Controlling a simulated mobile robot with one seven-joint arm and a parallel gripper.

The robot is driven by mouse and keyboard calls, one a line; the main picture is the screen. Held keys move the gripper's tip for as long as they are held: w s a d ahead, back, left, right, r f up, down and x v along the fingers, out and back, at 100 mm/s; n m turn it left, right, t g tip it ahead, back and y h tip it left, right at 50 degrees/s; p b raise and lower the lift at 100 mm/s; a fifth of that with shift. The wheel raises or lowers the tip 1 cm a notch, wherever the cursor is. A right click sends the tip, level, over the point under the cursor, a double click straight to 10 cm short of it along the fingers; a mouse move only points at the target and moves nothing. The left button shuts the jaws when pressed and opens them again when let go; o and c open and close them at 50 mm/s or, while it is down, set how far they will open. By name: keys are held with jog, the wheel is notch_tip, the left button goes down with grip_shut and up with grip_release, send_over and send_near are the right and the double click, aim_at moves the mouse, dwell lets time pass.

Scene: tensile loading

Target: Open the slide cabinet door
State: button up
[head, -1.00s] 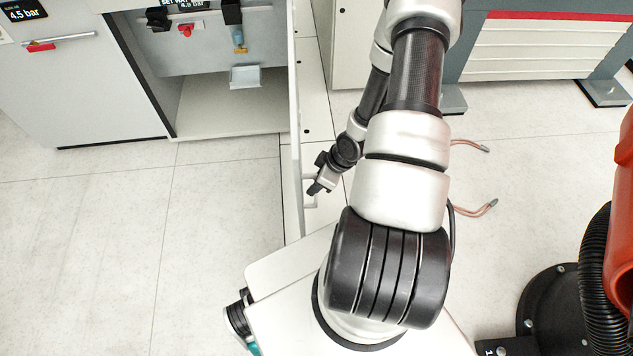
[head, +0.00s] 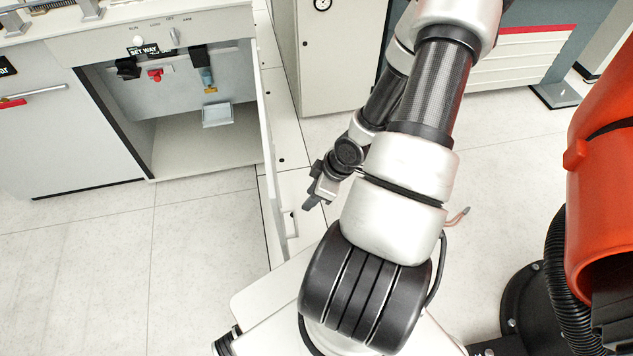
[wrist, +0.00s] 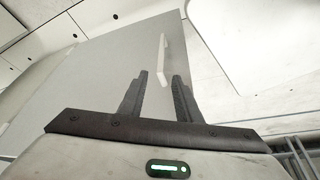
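The cabinet door (head: 268,165) stands swung wide open, seen nearly edge-on in the head view, at the right side of the open cabinet (head: 190,140). Its white handle (head: 291,224) is near the door's free end. In the wrist view the grey door panel (wrist: 90,85) fills the left and middle, with the handle (wrist: 162,60) beyond the fingertips. My gripper (head: 312,197) is just right of the door in the head view, apart from the handle. In the wrist view my gripper (wrist: 160,78) has its two fingers apart with nothing between them.
Inside the cabinet are a red valve (head: 156,75), black fittings and a small grey tray (head: 217,115). An orange robot arm (head: 600,170) with a black hose stands at the right. The floor (head: 130,250) left of the door is clear.

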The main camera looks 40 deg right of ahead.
jog(key=p+v, duration=0.1)
jog(key=v, duration=0.2)
jog(key=shift+r, duration=0.25)
jog(key=shift+d, duration=0.15)
